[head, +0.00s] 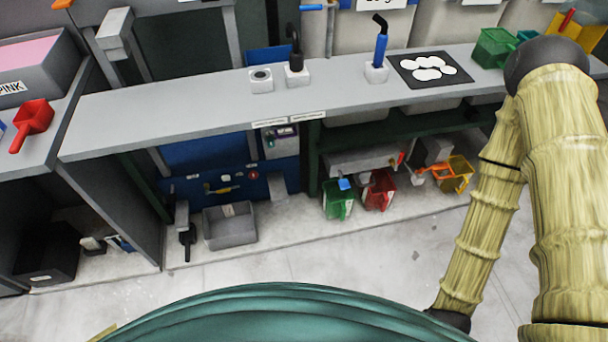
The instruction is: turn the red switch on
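The only candidate for the red switch in the head view is a small round red part (254,175) on the blue panel (265,190) below the grey bench. It is too small to tell whether it is a switch or how it is set. A small pale part with a reddish mark (226,177) sits just left of it. My arm, in a pale yellow sleeve, is folded at the right side, far from the panel. Its dark lower end shows at the bottom edge, and my gripper is not in view.
The long grey bench (200,108) overhangs the panel. A grey bin (230,232) stands on the low shelf before it. Green (338,200), red (379,190) and yellow (456,175) containers stand to the right. The floor (370,255) in front is clear.

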